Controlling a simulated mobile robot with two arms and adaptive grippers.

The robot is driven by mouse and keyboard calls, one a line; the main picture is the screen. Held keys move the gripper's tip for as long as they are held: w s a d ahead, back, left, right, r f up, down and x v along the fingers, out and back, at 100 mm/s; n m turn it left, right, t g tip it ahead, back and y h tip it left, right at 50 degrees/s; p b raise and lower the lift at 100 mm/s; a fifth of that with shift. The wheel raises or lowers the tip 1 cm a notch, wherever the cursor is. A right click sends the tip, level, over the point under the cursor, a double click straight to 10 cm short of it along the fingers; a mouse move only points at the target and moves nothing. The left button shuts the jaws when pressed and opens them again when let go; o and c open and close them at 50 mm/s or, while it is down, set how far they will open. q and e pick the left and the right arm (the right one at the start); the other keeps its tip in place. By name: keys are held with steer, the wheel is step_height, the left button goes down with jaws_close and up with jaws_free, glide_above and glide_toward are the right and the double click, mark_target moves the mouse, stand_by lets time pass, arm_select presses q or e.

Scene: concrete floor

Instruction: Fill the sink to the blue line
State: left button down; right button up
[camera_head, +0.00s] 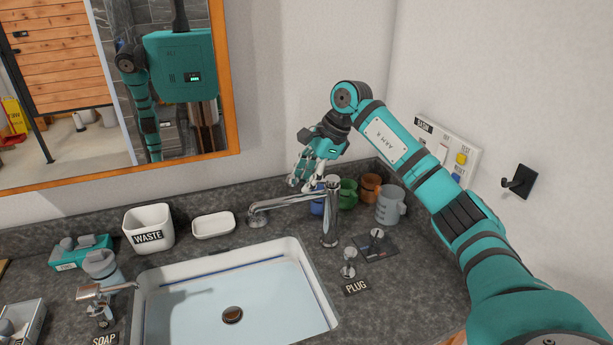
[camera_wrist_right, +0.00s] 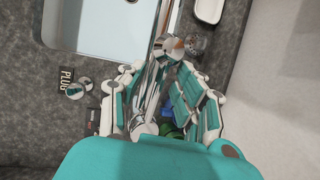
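The sink (camera_head: 145,290) is a white basin with a pale blue surface inside that looks like water. A thin blue line (camera_head: 316,290) runs along its inner wall, close to the edge of that surface. The dark drain (camera_head: 232,315) shows at the bottom. The chrome faucet (camera_head: 331,225) stands behind the sink; no stream shows from its spout. My right gripper (camera_head: 306,178) is above and behind the faucet. In the right wrist view its fingers (camera_wrist_right: 162,88) are spread, with the chrome faucet (camera_wrist_right: 152,95) between them; contact cannot be told. My left gripper is out of view.
A chrome plug knob (camera_head: 349,262) and another knob (camera_head: 377,238) stand right of the sink. Cups (camera_head: 390,207) cluster behind the faucet. A waste bin (camera_head: 148,228), soap dish (camera_head: 213,225) and soap tap (camera_head: 100,295) are nearby. A wall panel (camera_head: 448,150) and hook (camera_head: 519,181) are right.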

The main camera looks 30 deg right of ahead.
steer(key=shift+c, duration=0.2)
steer(key=shift+w+f, duration=0.1)
steer(key=shift+w, duration=0.05)
jaws_close()
